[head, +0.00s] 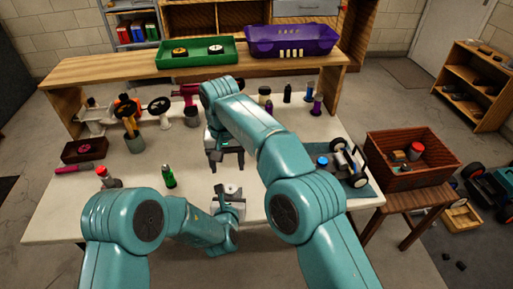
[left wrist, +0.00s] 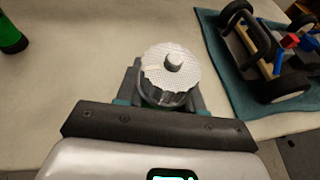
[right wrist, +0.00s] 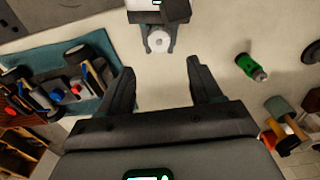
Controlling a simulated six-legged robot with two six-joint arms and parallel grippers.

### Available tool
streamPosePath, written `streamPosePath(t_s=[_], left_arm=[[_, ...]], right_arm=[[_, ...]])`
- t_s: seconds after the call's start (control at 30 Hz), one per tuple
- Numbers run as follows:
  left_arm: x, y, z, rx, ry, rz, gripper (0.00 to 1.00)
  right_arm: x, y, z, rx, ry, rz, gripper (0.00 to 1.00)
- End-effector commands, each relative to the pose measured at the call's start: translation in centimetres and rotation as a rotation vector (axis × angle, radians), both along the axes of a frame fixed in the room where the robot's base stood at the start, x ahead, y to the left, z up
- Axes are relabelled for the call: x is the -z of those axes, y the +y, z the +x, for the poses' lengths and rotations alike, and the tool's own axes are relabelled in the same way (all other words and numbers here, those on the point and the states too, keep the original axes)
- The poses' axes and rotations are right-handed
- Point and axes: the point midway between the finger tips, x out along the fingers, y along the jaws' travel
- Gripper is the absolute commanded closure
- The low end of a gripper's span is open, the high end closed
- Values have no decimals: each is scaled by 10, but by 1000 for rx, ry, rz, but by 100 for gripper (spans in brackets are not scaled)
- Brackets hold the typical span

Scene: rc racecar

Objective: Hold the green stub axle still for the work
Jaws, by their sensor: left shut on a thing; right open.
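My right gripper (head: 228,158) is open and empty, behind the left one. The right wrist view shows its two fingers (right wrist: 163,85) apart, with the held disc (right wrist: 158,41) beyond them.
A small car chassis (head: 345,163) lies on a teal mat (head: 362,190) at the right of the table. A green bottle (head: 168,177) stands left of my left gripper. Several tools and bottles stand farther back. A wooden crate (head: 385,170) is at the right.

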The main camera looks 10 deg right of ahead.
Motion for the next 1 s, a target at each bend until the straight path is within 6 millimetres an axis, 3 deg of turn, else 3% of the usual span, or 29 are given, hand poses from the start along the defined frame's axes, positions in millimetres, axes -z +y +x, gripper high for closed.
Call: streamPosePath(t_s=[0.23,0.27,0.6,1.0], left_arm=[[0,0,0,0,-1,0,95],[0,0,0,0,-1,0,95],[0,0,0,0,-1,0,95],[0,0,0,0,-1,0,95]], right_arm=[[-28,1,0,2,-2,2,36],[-29,-8,2,18,2,3,36],[-32,-67,10,195,37,26,36],[-30,-79,9,289,53,33,36]])
